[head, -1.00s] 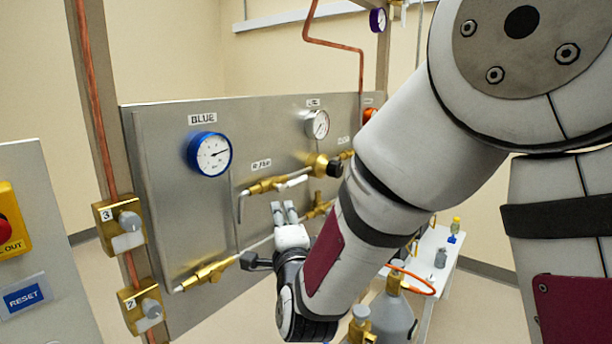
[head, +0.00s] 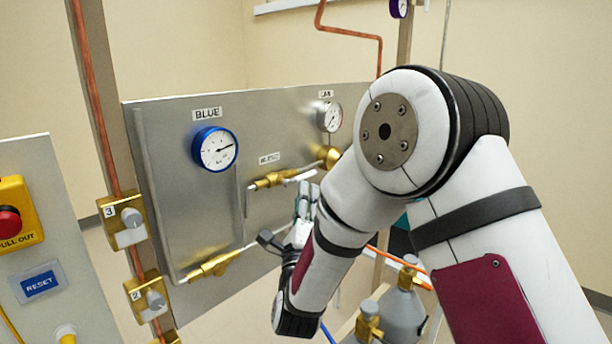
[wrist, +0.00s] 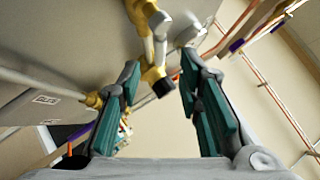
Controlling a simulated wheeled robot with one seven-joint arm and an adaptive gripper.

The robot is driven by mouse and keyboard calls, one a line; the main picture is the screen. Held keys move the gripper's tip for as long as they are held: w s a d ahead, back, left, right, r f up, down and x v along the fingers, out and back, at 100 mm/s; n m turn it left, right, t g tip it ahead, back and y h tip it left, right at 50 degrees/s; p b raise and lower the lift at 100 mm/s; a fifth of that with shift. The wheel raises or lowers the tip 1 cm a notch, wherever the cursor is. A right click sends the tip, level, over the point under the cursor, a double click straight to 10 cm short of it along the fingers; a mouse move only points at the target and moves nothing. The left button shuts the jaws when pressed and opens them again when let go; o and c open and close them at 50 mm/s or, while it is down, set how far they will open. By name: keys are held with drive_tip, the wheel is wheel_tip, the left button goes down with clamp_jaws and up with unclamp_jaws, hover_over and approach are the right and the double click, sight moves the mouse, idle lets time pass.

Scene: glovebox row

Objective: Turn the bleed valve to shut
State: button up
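The bleed valve (head: 268,181) is a brass body on the steel panel, under a small label that appears to read BLEED. Its pale lever (head: 300,176) points right, roughly in line with the brass body. My gripper (head: 308,196) is just below and right of the lever's end, partly hidden by my forearm. In the wrist view my gripper (wrist: 163,88) has its two teal fingers spread apart with nothing held. Beyond the fingertips are brass fittings (wrist: 150,72), one with a black end, and pale handle-like parts. I cannot tell which of them is the bleed lever.
A blue-rimmed gauge (head: 215,149) is on the panel (head: 185,225), with a second brass valve (head: 212,267) low down. A smaller gauge (head: 330,117) is upper right. Numbered valve boxes (head: 124,219) line the left post. A grey bottle (head: 399,312) stands below my arm.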

sight(305, 176)
drive_tip(key=x, duration=0.7)
drive_tip(key=shift+w+p, duration=0.25)
drive_tip(key=shift+p, duration=0.1)
drive_tip(key=shift+r, duration=0.1)
clamp_jaws()
